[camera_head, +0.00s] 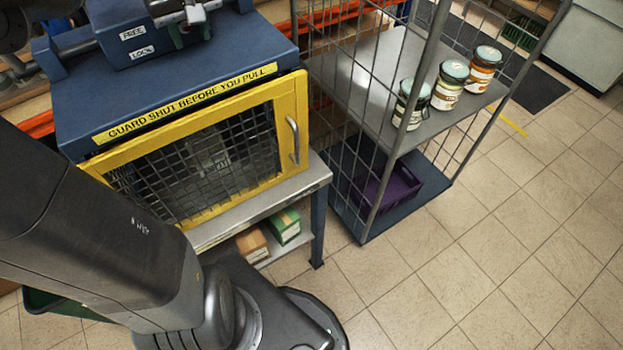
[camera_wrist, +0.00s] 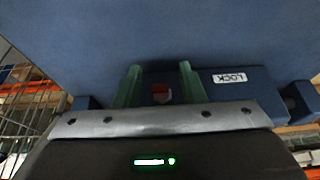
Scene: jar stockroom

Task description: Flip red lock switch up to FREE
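In the head view the FREE label (camera_head: 133,33) sits above the LOCK label (camera_head: 142,52) on the blue block atop the machine; the switch itself is not discernible there. My gripper (camera_wrist: 159,84) has two green fingers, apart on either side of the switch, with gaps showing. I cannot tell how near the fingertips are to the housing.
The machine's yellow-framed mesh guard (camera_head: 205,150) is shut, with a metal handle (camera_head: 293,140) on its right. A wire cage trolley (camera_head: 400,100) at right holds several jars and a purple crate (camera_head: 385,190). Tiled floor at the right front is clear.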

